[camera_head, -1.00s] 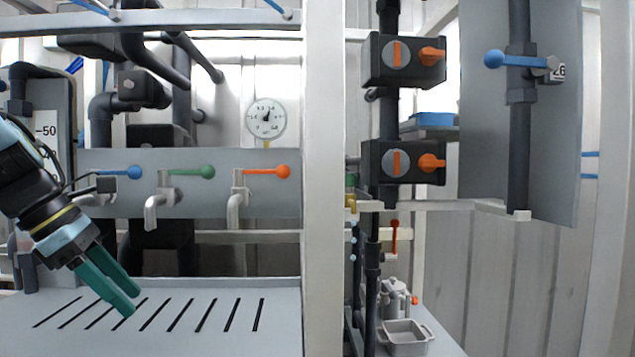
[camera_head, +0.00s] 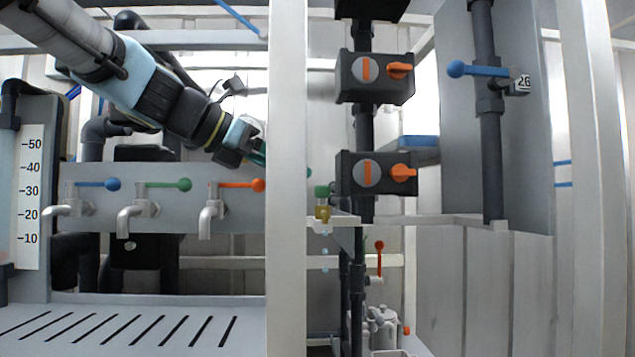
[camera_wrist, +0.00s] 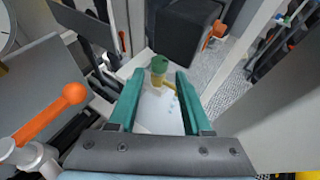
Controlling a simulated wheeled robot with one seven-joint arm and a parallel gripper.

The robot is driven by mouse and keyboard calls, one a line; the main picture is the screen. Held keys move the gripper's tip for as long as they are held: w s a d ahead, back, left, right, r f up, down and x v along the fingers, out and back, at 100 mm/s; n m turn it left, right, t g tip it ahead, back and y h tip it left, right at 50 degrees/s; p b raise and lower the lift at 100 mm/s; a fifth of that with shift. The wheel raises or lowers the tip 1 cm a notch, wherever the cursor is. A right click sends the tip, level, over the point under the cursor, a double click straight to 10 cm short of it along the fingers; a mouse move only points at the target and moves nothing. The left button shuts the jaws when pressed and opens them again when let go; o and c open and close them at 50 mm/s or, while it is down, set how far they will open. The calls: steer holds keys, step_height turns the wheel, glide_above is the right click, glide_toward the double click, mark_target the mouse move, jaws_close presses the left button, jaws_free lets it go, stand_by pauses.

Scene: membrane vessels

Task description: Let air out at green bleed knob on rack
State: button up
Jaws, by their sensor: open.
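The green bleed knob (camera_head: 322,191) sits on a small brass-coloured fitting on a bracket of the rack, right of the white post in the head view. Pale blue drops show below it. In the wrist view the knob (camera_wrist: 159,64) appears just beyond and between my fingertips, with the fitting's spout pointing lower right. My gripper (camera_wrist: 158,80) is open, its two teal fingers apart and empty. In the head view my gripper is mostly hidden behind the white post. I cannot tell how far the fingertips are from the knob.
The white post (camera_head: 286,200) stands between my arm and the knob. An orange-handled tap (camera_head: 240,185) is to its left, beside green and blue ones. Dark valve boxes with orange handles (camera_head: 375,173) stand close right of the knob; one (camera_wrist: 190,28) looms beyond it in the wrist view.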

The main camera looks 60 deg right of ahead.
mark_target(323, 192)
steer(key=p+x, duration=0.1)
steer(key=x, duration=0.5)
steer(key=shift+d+f, duration=0.2)
jaws_close()
